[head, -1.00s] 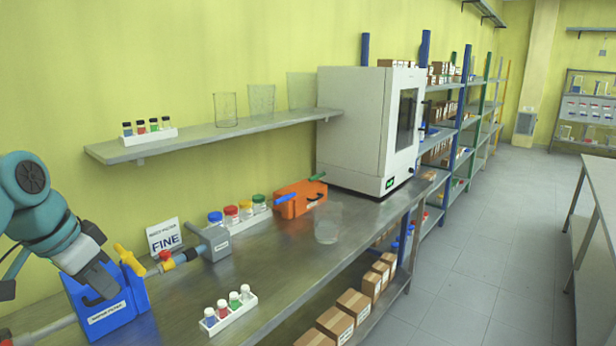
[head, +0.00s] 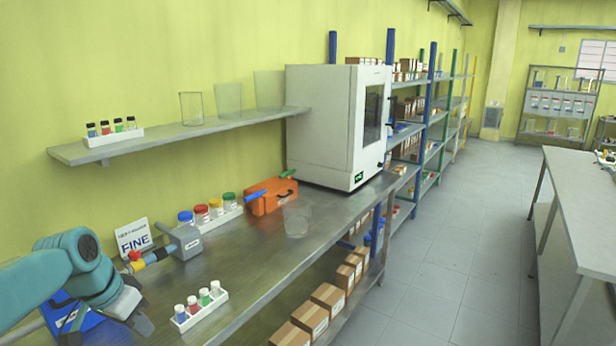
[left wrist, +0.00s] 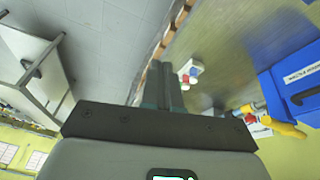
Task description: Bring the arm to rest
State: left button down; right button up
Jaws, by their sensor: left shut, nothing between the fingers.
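My left arm is teal and comes in from the left in the head view. Its dark left gripper (head: 142,318) is over the near left part of the bench, in front of a blue box-shaped device (head: 62,312) that it partly hides. In the left wrist view the left gripper's fingers (left wrist: 163,84) are together, with nothing between them. The blue device (left wrist: 295,85) also shows there at the right, apart from the fingers. My right gripper is in neither view.
A white rack of small vials (head: 200,308) stands close right of the gripper. Beyond are a grey valve block (head: 186,242), a rack of coloured-lid jars (head: 213,214), an orange case (head: 271,197) and a white cabinet (head: 330,125). The aisle floor (head: 440,240) is clear.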

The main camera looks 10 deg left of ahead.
pick_arm(q)
jog(key=s+d+f+n+g+h, duration=0.1)
jog(key=d+f, duration=0.4)
jog(key=f, duration=0.4)
jog(key=s+d+f, duration=0.1)
jog(key=d+f, duration=0.4)
jog(key=f, duration=0.4)
jog(key=s+d+f+n+g+h, duration=0.1)
jog(key=s+d+f, duration=0.1)
jog(key=d+f, duration=0.5)
jog(key=s+d+f+n, duration=0.1)
jog(key=s+d+f, duration=0.1)
jog(key=s+f, duration=0.2)
jog(key=s+d+f, duration=0.3)
jog(key=s+f, duration=0.1)
jog(key=s, duration=0.3)
jog(key=s+d+f+n+g, duration=0.1)
jog(key=s+d+f, duration=0.1)
jog(key=s+f, duration=0.2)
jog(key=s, duration=0.2)
jog(key=shift+s+d+f+n, duration=0.25)
jog(key=shift+s+d+n, duration=0.05)
jog(key=shift+s+d, duration=0.1)
jog(key=shift+a, duration=0.15)
